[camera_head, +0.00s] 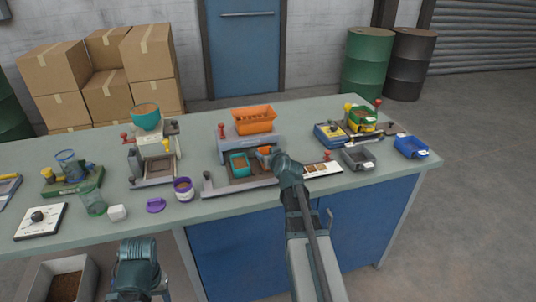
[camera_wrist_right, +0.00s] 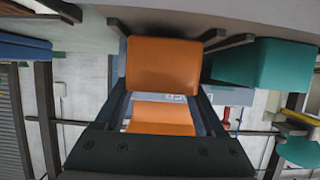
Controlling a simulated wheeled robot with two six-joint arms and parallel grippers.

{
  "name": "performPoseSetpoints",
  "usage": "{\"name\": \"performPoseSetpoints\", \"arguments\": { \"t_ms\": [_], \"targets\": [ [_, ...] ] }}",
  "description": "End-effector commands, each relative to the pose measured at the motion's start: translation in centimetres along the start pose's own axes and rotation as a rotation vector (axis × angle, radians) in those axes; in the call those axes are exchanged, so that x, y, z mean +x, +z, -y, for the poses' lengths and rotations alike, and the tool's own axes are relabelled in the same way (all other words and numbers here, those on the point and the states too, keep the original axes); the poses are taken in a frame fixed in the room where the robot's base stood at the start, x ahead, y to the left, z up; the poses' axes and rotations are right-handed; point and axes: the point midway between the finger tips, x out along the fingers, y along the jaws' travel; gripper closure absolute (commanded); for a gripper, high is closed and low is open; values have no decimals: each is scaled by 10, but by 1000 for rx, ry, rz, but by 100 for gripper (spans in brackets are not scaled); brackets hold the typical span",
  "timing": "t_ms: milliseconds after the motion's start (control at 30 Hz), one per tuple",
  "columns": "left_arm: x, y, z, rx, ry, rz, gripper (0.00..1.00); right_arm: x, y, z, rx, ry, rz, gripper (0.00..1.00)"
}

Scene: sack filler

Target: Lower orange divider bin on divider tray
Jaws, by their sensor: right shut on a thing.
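My right gripper (camera_head: 268,154) is shut on the small orange divider bin (camera_head: 264,150), over the right part of the divider tray (camera_head: 215,187). In the right wrist view the orange bin (camera_wrist_right: 163,65) sits between the two fingers. A teal bin (camera_head: 240,164) stands in the tray, left of the orange bin; it also shows in the right wrist view (camera_wrist_right: 262,65). The gripper hides part of the orange bin, and I cannot tell whether its base touches the tray. My left gripper (camera_head: 137,285) is low at the bottom edge, in front of the table; its fingers are not clear.
A large orange hopper (camera_head: 254,120) on a grey stand is behind the tray. A purple-banded cup (camera_head: 184,189) stands left of the tray. A white strip with small squares (camera_head: 322,169) lies to the right, with a grey bin (camera_head: 358,158) beyond it.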

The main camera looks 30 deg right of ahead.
Motion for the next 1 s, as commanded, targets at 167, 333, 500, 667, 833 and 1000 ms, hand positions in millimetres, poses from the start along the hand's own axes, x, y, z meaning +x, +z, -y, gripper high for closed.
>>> {"name": "performPoseSetpoints", "arguments": {
  "t_ms": [167, 333, 500, 667, 833, 1000],
  "targets": [
    [1, 0, 0, 0, 0, 0, 41, 0, 1, 0, 0, 0, 0, 83],
    [4, 0, 0, 0, 0, 0, 41, 2, 4, 0, 0, 0, 0, 83],
    [5, 0, 0, 0, 0, 0, 41, 2, 5, 0, 0, 0, 0, 83],
    [5, 0, 0, 0, 0, 0, 41, 2, 5, 0, 0, 0, 0, 83],
    [5, 0, 0, 0, 0, 0, 41, 2, 5, 0, 0, 0, 0, 83],
    [8, 0, -1, 0, 0, 0, 41, 3, 7, 0, 0, 0, 0, 83]
  ]
}}
